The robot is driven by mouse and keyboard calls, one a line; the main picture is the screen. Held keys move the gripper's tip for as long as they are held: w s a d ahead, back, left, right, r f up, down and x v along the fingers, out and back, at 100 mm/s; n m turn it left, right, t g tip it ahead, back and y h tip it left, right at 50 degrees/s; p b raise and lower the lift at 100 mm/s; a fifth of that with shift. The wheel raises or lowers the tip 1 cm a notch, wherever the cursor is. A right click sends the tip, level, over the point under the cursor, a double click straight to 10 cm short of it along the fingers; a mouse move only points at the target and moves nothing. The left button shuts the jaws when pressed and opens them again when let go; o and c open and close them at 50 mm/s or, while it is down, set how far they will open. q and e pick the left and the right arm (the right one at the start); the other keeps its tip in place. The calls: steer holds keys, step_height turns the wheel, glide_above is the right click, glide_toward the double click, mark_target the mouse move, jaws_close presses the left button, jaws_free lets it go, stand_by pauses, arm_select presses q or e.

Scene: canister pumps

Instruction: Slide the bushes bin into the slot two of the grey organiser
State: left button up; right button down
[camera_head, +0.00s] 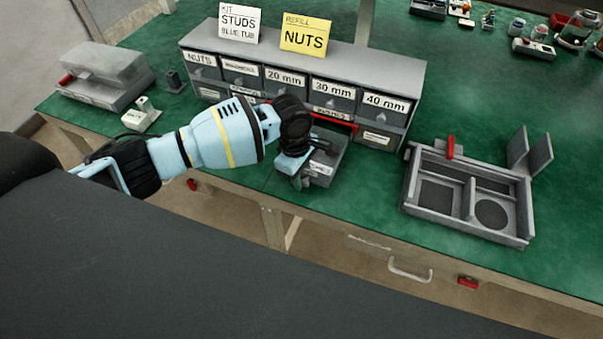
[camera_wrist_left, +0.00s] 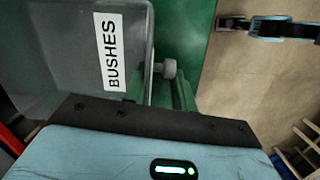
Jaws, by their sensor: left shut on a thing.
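The grey organiser (camera_head: 362,62) stands at the back of the green bench with two rows of compartments. A red-edged opening (camera_head: 340,124) shows in its lower row, below the 30 mm drawer. The grey bushes bin (camera_head: 328,163) is in front of this opening, near the bench's front edge. I cannot tell whether its back end is inside. My left gripper (camera_head: 298,168) is shut on the bin's front, and my wrist hides part of the lower row. In the left wrist view the bin (camera_wrist_left: 60,60) shows its BUSHES label (camera_wrist_left: 112,53) beside a grey knob (camera_wrist_left: 167,69).
A grey divided tray (camera_head: 465,200) with a red piece (camera_head: 450,147) lies to the right. A lidded grey box (camera_head: 105,70) and a small white part (camera_head: 141,115) are at left. STUDS (camera_head: 239,22) and NUTS (camera_head: 305,35) cards stand on the organiser.

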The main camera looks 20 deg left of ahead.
arm_select(q)
steer(key=o, duration=1.1)
arm_select(e)
steer(key=shift+d, duration=0.15)
arm_select(q)
steer(key=r, duration=0.2)
steer(key=r+p, duration=0.1)
steer(key=r, duration=0.2)
steer(key=a+r, duration=0.1)
steer(key=r, duration=0.1)
steer(key=shift+r, duration=0.4)
arm_select(e)
steer(key=shift+w+r, duration=0.75)
steer(key=shift+r, duration=0.15)
steer(key=shift+s, duration=0.15)
